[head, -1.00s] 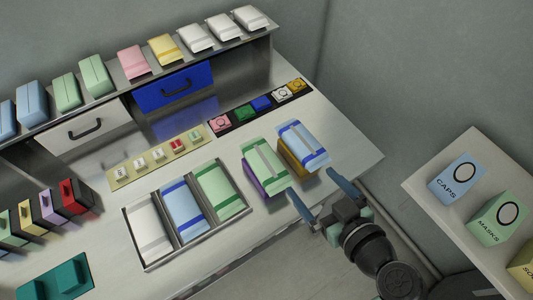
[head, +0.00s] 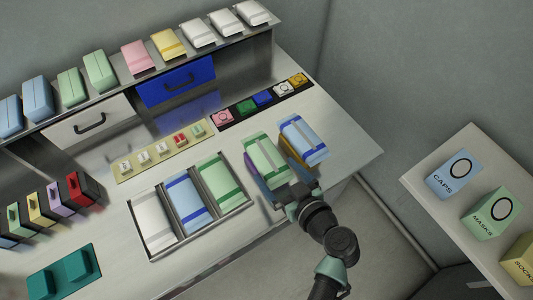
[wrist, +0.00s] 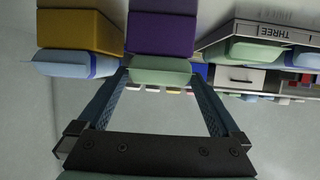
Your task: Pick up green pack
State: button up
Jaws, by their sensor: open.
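A green pack (head: 265,156) with darker green bands lies on top of a purple block (wrist: 160,35) near the right end of the counter. My gripper (head: 274,174) is open, with its fingers reaching along the two sides of this pack in the head view. In the wrist view the pack (wrist: 160,70) shows between the open fingertips, with the purple block behind it; whether the fingers touch it I cannot tell. Another green pack (head: 218,182) lies in the right compartment of the metal tray, and green packs (head: 100,70) stand on the shelf.
A blue-and-white pack (head: 302,139) on a yellow block stands close to the right of the green pack. The metal tray (head: 149,258) stands to the left. A strip of coloured pieces (head: 248,108) lies behind. The counter's right end is clear.

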jog(key=shift+x, duration=0.95)
jog(key=shift+d, duration=0.1)
jog(key=c, duration=1.2)
jog(key=shift+r, duration=0.1)
